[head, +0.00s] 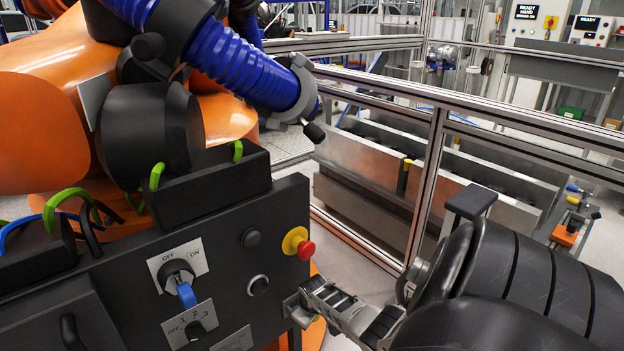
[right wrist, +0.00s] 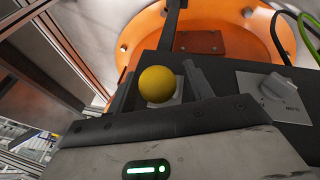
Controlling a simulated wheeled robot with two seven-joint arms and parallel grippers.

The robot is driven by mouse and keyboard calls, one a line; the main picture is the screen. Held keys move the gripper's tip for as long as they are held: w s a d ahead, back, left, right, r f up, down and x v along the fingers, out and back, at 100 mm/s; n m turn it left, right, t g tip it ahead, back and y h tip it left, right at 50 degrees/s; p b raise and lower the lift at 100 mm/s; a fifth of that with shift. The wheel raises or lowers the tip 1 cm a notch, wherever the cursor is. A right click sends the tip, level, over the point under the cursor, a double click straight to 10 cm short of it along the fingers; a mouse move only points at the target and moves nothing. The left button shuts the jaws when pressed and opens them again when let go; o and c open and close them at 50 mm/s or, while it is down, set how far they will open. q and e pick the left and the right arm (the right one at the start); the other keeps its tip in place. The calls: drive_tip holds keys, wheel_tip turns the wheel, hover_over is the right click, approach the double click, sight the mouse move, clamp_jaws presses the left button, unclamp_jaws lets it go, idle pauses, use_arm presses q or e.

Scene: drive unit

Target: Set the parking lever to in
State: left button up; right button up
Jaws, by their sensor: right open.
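A yellow ball-shaped knob (right wrist: 157,84) shows in the right wrist view, in front of a small pale plate on the dark cabinet. It may be the parking lever's end; its shaft is hidden and no "in" marking is legible. My right gripper (right wrist: 160,76) is open, with one finger on each side of the ball in that view; contact cannot be told. In the head view my right gripper (head: 298,308) is at the lower right edge of the black cabinet (head: 120,262), and the yellow ball does not show. My left gripper is out of view.
The cabinet front carries a blue-handled OFF/ON switch (head: 184,292), a numbered selector (head: 196,330), black buttons and a red emergency button (head: 306,250) above my right gripper. An orange robot arm (head: 45,110) stands behind. A metal rail fence (head: 430,190) runs at right.

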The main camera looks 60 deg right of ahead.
drive_tip(key=p+v, duration=0.3)
drive_tip(key=v, duration=1.2)
drive_tip(key=shift+p, duration=0.35)
drive_tip(key=shift+w, duration=0.1)
drive_tip(key=s+a+r+n+y, duration=0.1)
drive_tip(key=s+a+r, duration=0.25)
drive_tip(key=a, duration=0.65)
drive_tip(key=s+a+r+n+y, duration=0.1)
drive_tip(key=s+a+r, duration=0.3)
drive_tip(key=a, duration=0.5)
drive_tip(key=s+a+r+n+y, duration=0.1)
drive_tip(key=s+a+r, duration=0.3)
drive_tip(key=a, duration=0.6)
drive_tip(key=w+a+f+t+y, duration=0.2)
drive_tip(key=w+a+f+t, duration=0.3)
drive_tip(key=f, duration=0.4)
drive_tip(key=shift+w+n+t+y, duration=0.4)
drive_tip(key=shift+w+t, duration=0.45)
drive_tip(key=shift+t, duration=0.15)
drive_tip(key=shift+d, duration=0.1)
